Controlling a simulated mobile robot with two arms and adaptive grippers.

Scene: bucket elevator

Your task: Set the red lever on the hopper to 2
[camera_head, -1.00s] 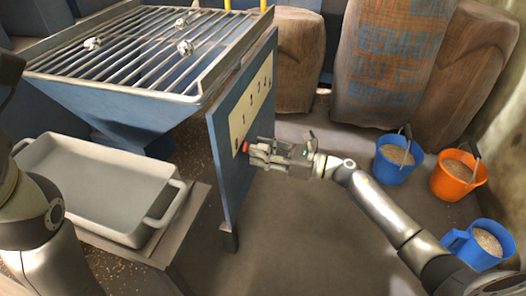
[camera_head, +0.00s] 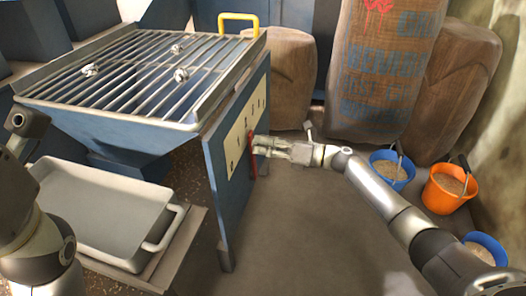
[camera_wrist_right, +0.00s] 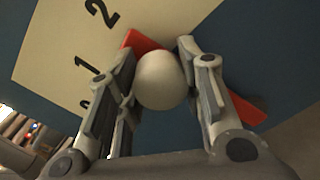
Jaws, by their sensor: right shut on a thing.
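The hopper (camera_head: 100,128) stands at the left with a blue side panel (camera_head: 222,190). A cream scale (camera_head: 237,148) with black numbers is on the panel. The red lever (camera_head: 252,140) is a flat bar on the panel beside the scale. In the right wrist view, the red lever (camera_wrist_right: 244,105) slants, its upper-left end between the 1 and the 2. A pale round knob (camera_wrist_right: 161,80) sits in front of the bar. My right gripper (camera_head: 262,147) is shut on this knob, with one finger on each side in the wrist view (camera_wrist_right: 160,90).
A grey tray (camera_head: 103,205) lies below the hopper. Blue (camera_head: 391,170) and orange (camera_head: 446,187) buckets stand at the right, with another blue bucket (camera_head: 486,248) nearer. Large sacks (camera_head: 385,65) stand behind. The floor beside the panel is clear.

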